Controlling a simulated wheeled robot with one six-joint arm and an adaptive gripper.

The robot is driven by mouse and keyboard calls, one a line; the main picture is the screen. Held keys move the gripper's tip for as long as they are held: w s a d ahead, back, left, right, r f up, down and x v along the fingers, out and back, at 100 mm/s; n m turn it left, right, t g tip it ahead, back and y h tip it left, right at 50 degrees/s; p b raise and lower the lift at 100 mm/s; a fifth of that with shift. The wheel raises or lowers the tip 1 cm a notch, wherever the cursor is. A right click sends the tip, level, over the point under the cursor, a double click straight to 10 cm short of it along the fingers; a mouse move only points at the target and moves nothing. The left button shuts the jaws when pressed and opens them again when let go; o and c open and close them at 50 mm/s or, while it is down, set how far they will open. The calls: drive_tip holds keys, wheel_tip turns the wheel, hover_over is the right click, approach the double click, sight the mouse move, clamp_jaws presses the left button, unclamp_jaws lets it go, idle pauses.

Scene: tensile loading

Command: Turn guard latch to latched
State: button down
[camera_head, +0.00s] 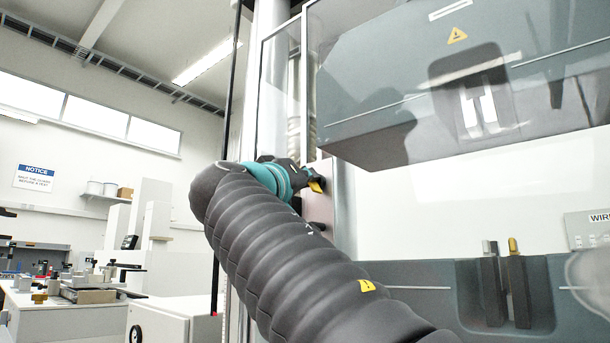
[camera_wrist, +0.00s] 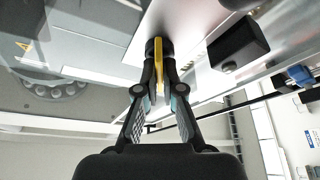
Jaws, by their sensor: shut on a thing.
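The guard latch has a yellow handle (camera_wrist: 159,66) on a dark round hub, mounted on a pale metal panel in the wrist view. My gripper (camera_wrist: 160,94) has its two fingers closed on either side of the yellow handle. In the head view the yellow of the latch (camera_head: 317,185) shows at the tip of my gripper (camera_head: 305,178), beside the machine's upright. The fingers hide part of the handle, and I cannot tell the latch's exact angle.
A large grey machine housing (camera_head: 465,85) with a warning triangle overhangs to the right of my gripper. A dark block (camera_wrist: 238,44) sticks out of the panel near the latch. Glass guard panels (camera_head: 279,85) stand behind. A workbench (camera_head: 60,305) is at lower left.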

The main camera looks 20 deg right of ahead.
drive_tip(key=n+y+p, duration=0.1)
drive_tip(key=n, duration=0.2)
drive_tip(key=n+y+p, duration=0.1)
drive_tip(key=n+y, duration=0.1)
drive_tip(key=n, duration=0.2)
drive_tip(key=shift+r+t, duration=0.1)
drive_tip(key=shift+t, duration=0.2)
drive_tip(key=n+y, duration=0.1)
drive_tip(key=n, duration=0.2)
drive_tip(key=n+g+y, duration=0.1)
drive_tip(key=n, duration=0.2)
drive_tip(key=shift+g+p, duration=0.3)
drive_tip(key=shift+p, duration=0.05)
drive_tip(key=shift+n, duration=0.3)
drive_tip(key=c, duration=1.3)
unclamp_jaws()
drive_tip(key=shift+s, duration=0.1)
drive_tip(key=v, duration=1.2)
